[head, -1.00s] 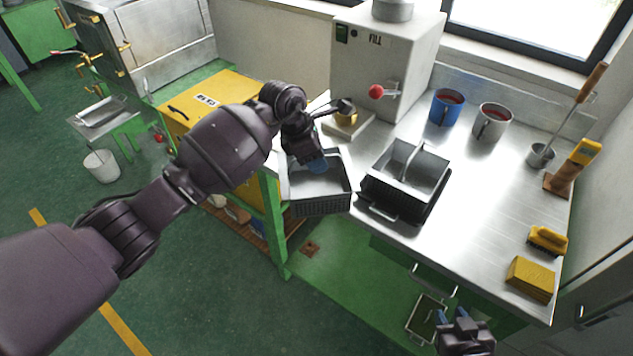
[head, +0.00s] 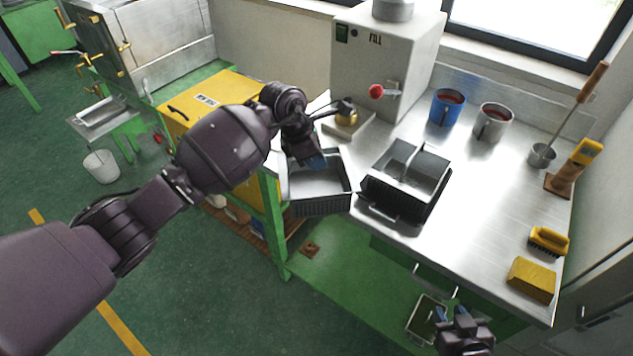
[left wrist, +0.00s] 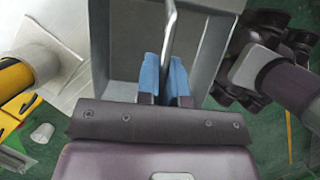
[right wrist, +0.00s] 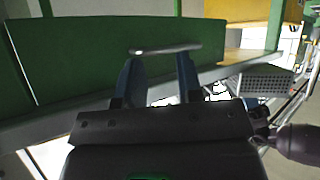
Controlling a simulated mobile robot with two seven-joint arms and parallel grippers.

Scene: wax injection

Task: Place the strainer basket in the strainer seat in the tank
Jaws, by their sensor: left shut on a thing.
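The strainer basket (head: 321,207), a grey open box with perforated sides, hangs beside the left end of the metal bench top. My left gripper (head: 314,162) is above its far side, with blue fingertips. In the left wrist view, the fingertips (left wrist: 164,82) are shut on a thin grey upright part of the basket (left wrist: 205,55). The dark tank (head: 399,205) stands on the bench, right of the basket and apart from it. The strainer seat cannot be made out clearly inside. My right gripper (head: 458,316) is low in front of the bench, its fingers (right wrist: 160,75) apart and empty.
A grey fill machine (head: 385,65) with a red knob stands behind the tank. A blue mug (head: 444,108) and a grey mug (head: 491,122) stand behind right. A yellow brush (head: 548,240) and yellow block (head: 532,280) lie right. Bench between is clear. A drawer handle (right wrist: 165,48) lies beyond my right fingers.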

